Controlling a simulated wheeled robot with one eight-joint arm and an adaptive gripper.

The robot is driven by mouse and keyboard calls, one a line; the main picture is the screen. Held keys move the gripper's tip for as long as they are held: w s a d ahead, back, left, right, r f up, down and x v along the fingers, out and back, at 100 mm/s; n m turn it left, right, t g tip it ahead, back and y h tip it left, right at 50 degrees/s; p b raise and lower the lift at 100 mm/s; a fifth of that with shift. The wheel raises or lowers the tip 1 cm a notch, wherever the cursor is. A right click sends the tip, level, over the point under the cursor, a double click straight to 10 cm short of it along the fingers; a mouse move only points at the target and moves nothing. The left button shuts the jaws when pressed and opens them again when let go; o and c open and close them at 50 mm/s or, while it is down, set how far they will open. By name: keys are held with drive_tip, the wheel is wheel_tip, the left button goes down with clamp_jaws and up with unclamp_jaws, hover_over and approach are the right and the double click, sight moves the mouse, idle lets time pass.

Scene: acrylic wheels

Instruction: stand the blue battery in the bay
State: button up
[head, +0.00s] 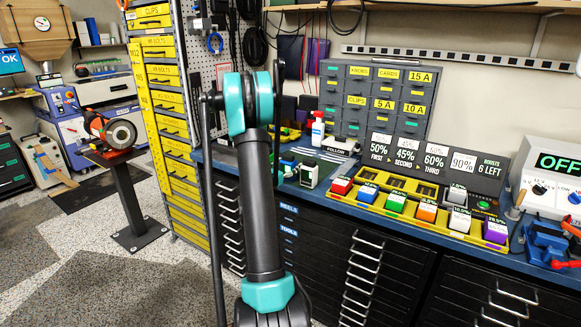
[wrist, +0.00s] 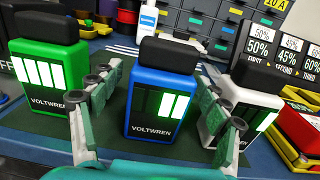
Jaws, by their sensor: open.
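The blue battery (wrist: 160,108) stands upright in the wrist view, with a black cap, a display with two lit bars and the word VOLTWREN. My gripper (wrist: 158,78) is open, with one finger on each side of the blue battery. Whether the fingers touch it I cannot tell. In the head view my arm partly hides the batteries and my gripper. A yellow tray (head: 402,218) on the bench holds coloured blocks in front and has open compartments behind. Which compartment is the bay I cannot tell.
A green battery (wrist: 48,75) stands left of the blue one and a white battery (wrist: 243,92) close on its right, behind my right finger. A white bottle (head: 318,130) stands behind. Percentage signs (head: 407,150) stand behind the tray. A power box (head: 555,165) is at the far right.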

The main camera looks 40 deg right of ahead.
drive_tip(key=shift+c, duration=0.6)
drive_tip(key=c, duration=1.6)
drive_tip(key=shift+r, duration=0.2)
